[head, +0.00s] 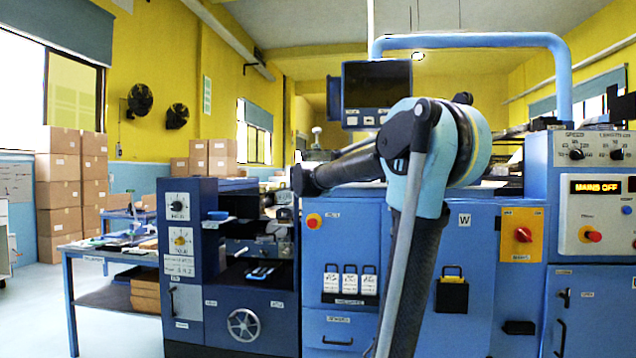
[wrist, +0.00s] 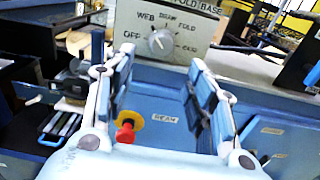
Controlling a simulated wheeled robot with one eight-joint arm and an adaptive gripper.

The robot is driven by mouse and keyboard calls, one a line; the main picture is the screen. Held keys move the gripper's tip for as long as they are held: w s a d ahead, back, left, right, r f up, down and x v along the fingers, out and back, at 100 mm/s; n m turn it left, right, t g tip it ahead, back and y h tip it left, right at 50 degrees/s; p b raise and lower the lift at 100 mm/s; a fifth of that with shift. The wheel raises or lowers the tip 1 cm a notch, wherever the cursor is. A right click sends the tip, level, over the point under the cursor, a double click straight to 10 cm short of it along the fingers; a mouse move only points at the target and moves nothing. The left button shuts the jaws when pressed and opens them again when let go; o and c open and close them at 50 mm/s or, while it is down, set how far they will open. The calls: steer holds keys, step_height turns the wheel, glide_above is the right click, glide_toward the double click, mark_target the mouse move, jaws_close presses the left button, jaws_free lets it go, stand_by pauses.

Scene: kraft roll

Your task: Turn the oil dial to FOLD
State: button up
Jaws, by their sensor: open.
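A pale round dial (wrist: 161,42) sits on a grey plate (wrist: 196,18) at the top middle of the wrist view. Printed around it are OFF, WEB, a blurred word, FOLD and a blurred word at lower right. Where its pointer stands is too small to tell. My gripper (wrist: 158,68) is open and empty, its two fingers spread on either side below the dial. The dial appears ahead of the fingertips, apart from them. In the head view my arm reaches left across the machine top; I cannot make out this dial or the fingers there.
A red button on a yellow disc (wrist: 126,131) is on the blue machine front below the dial; it also shows in the head view (head: 313,221). A dark cabinet (head: 231,265) with two other dials stands at left. A monitor (head: 377,92) rises behind my arm.

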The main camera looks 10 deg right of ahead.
steer(key=x, duration=0.9)
steer(key=shift+w+d, duration=0.15)
steer(key=shift+w, duration=0.2)
steer(key=shift+f, duration=0.1)
